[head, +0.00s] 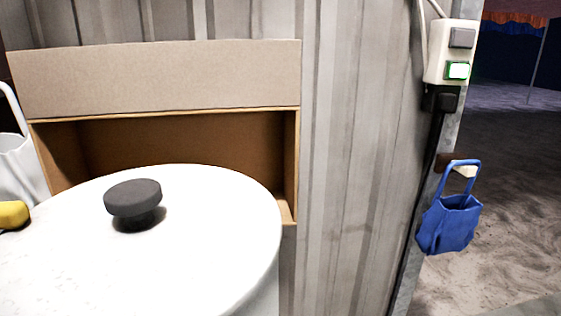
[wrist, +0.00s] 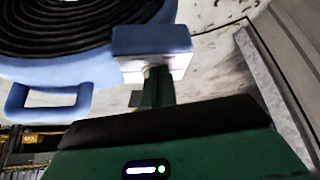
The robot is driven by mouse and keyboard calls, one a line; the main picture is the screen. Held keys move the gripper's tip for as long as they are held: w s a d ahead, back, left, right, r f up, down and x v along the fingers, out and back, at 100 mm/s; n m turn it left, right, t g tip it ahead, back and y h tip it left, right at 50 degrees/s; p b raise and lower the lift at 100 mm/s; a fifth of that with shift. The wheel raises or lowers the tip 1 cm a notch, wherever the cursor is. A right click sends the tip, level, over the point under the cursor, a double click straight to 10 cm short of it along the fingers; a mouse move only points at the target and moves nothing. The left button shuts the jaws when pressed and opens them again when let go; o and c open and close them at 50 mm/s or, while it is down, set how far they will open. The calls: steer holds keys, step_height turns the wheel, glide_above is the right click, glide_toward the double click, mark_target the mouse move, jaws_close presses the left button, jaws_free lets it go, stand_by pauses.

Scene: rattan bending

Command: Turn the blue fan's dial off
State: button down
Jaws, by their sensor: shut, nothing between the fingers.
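The blue fan (wrist: 100,72) fills the upper left of the wrist view, with dark ring-shaped grille bars and a blue loop-shaped foot or handle at its lower left. A blue block (wrist: 150,38) with a pale lower face sticks out at its right side. I cannot make out a dial there. My green gripper (wrist: 155,74) is shut and empty. Its narrow fingers reach up to the block's pale face; I cannot tell whether they touch. The head view shows neither the fan nor my gripper.
In the head view, a white drum (head: 215,240) with a black knob (head: 133,198) stands before an open cardboard box (head: 160,80). A switch box (head: 452,55) with a green-lit switch and a blue bag (head: 450,222) hang on the post at right. Open ground lies beyond.

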steer(key=shift+d, duration=0.2)
steer(key=shift+s+d, duration=0.1)
steer(key=shift+s, duration=0.05)
stand_by(0.4)
steer(key=shift+s+d+p, duration=0.1)
steer(key=shift+s+p, duration=0.1)
steer(key=shift+p, duration=0.15)
steer(key=shift+s+d, duration=0.35)
steer(key=shift+s, duration=0.05)
steer(key=shift+s+d, duration=0.15)
steer(key=shift+s, duration=0.05)
steer(key=shift+s+r+p, duration=0.1)
steer(key=shift+p, duration=0.4)
steer(key=shift+s+a, duration=0.2)
steer(key=shift+a, duration=0.05)
step_height(320, 180, up, 6)
steer(key=p, duration=0.5)
steer(key=shift+p, duration=0.35)
